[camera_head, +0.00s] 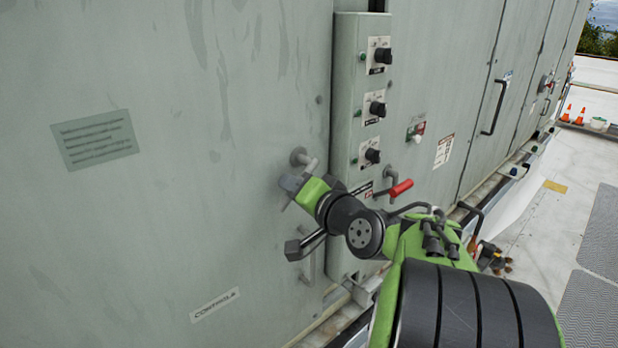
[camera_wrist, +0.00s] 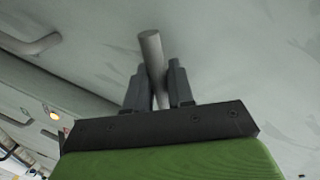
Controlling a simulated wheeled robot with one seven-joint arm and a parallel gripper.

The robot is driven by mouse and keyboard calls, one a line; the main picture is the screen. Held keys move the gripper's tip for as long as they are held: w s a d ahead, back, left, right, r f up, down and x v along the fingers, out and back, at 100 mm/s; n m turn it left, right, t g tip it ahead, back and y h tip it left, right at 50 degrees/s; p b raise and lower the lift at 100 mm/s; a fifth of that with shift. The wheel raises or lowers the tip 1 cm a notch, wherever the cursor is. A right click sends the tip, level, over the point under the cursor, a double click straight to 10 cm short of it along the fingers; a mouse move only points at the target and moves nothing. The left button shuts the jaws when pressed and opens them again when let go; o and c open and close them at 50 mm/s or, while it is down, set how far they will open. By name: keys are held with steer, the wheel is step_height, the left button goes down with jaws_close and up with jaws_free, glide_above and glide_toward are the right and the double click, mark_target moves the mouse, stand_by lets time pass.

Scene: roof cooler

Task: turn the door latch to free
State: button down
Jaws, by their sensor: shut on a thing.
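The door latch (camera_head: 299,155) is a grey handle with a round hub on the pale green-grey door, left of the switch column. My gripper (camera_head: 292,184) is at the latch, and its black wrist and green arm reach in from the lower right. The head view partly hides the contact. In the wrist view, my gripper's two dark fingers (camera_wrist: 157,78) stand on either side of the latch's grey bar (camera_wrist: 151,45) and are shut on it. The bar's end shows above the fingertips, slightly tilted. The lower part of the bar is hidden.
A switch column (camera_head: 345,110) with black knobs stands right of the latch. A red-gripped lever (camera_head: 399,188) is close to my wrist. A pull handle (camera_head: 308,262) is below the latch and also shows in the wrist view (camera_wrist: 35,46). The walkway (camera_head: 545,235) is at right.

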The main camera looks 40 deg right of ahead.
mark_target(276, 171)
steer(key=r+m+p, duration=0.1)
steer(key=r+m+y+p, duration=0.1)
steer(key=m+p, duration=0.1)
steer(key=shift+a+m, duration=0.3)
steer(key=shift+a, duration=0.1)
steer(key=shift+a+r+m+y+p, duration=0.1)
steer(key=shift+r+m+y+p, duration=0.2)
steer(key=shift+r+m+p, duration=0.35)
steer(key=shift+f+m, duration=0.15)
steer(key=shift+m, duration=0.2)
steer(key=c, duration=1.1)
jaws_free()
steer(key=s+r+b, duration=0.1)
steer(key=s, duration=0.4)
steer(key=s+r, duration=0.1)
steer(key=s, duration=0.4)
steer(key=s+r+b, duration=0.1)
steer(key=s, duration=0.4)
steer(key=shift+s+b, duration=0.25)
steer(key=shift+b, duration=0.05)
